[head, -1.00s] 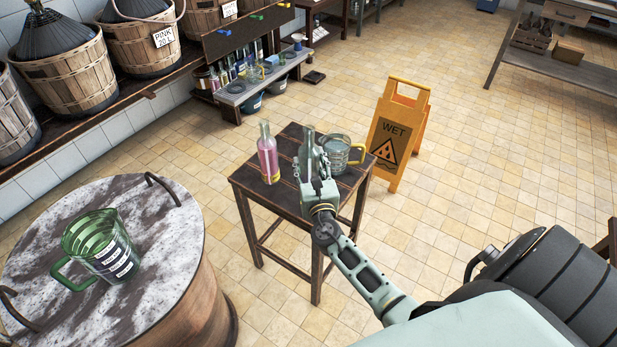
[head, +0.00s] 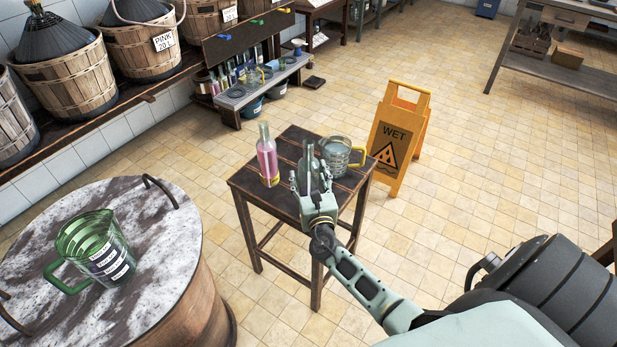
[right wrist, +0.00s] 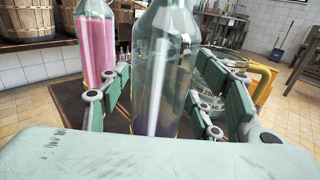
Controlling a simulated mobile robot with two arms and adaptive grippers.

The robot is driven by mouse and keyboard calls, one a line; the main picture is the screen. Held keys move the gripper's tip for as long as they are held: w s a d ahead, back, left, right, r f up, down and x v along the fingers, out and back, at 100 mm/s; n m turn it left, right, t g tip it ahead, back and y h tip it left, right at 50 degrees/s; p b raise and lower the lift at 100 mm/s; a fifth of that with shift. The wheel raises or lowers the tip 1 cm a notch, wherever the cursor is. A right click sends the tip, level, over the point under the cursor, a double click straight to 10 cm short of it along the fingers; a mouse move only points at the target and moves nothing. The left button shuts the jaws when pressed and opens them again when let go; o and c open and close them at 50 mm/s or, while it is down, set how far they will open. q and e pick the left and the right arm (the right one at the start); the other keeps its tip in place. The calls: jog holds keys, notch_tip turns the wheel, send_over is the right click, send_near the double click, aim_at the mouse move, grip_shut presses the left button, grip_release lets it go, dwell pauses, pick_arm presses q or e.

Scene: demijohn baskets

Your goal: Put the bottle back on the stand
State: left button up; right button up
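A clear, nearly empty glass bottle (head: 308,163) appears upright on the small dark wooden stool (head: 247,187). My right gripper (head: 308,180) is on its near side, with open fingers spread to either side of the bottle. In the right wrist view the bottle (right wrist: 163,70) rises between the separated fingers (right wrist: 165,105). Its base is partly hidden by the gripper's palm. A bottle of pink liquid (head: 267,160) stands on the stool to the left. A glass jug with a yellow handle (head: 338,155) stands to the right. My left gripper is not in view.
A yellow wet-floor sign (head: 397,140) stands right of the stool. A green jug (head: 97,250) stands on the marbled barrel top (head: 160,225) at left. A low rack (head: 262,87) with bottles and basketed demijohns (head: 65,72) line the wall.

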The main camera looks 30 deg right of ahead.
jog(key=shift+r, duration=0.1)
jog(key=shift+s+r, duration=0.1)
jog(key=v, duration=1.2)
jog(key=s+a+f+m+g+y, duration=0.1)
jog(key=s+f+m+g, duration=0.25)
jog(key=f, duration=0.65)
jog(key=s+a+f+m+g+y, duration=0.15)
jog(key=s+f+m, duration=0.3)
jog(key=f, duration=0.55)
jog(key=s+f+m+g+y, duration=0.1)
jog(key=s+f+m+g, duration=0.35)
jog(key=f, duration=0.45)
jog(key=s+a+f+m+g+y, duration=0.1)
jog(key=s+a+f+m+g, duration=0.1)
jog(key=s+f+m, duration=0.3)
jog(key=s+a+f+m+g+y, duration=0.1)
jog(key=s+f+m, duration=0.4)
jog(key=s, duration=0.9)
jog(key=s+a+f+m+g+y, duration=0.1)
jog(key=s+a+f+m+g, duration=0.2)
jog(key=s+f+m, duration=0.3)
jog(key=s+a, duration=0.1)
jog(key=s, duration=0.2)
jog(key=shift+s, duration=0.4)
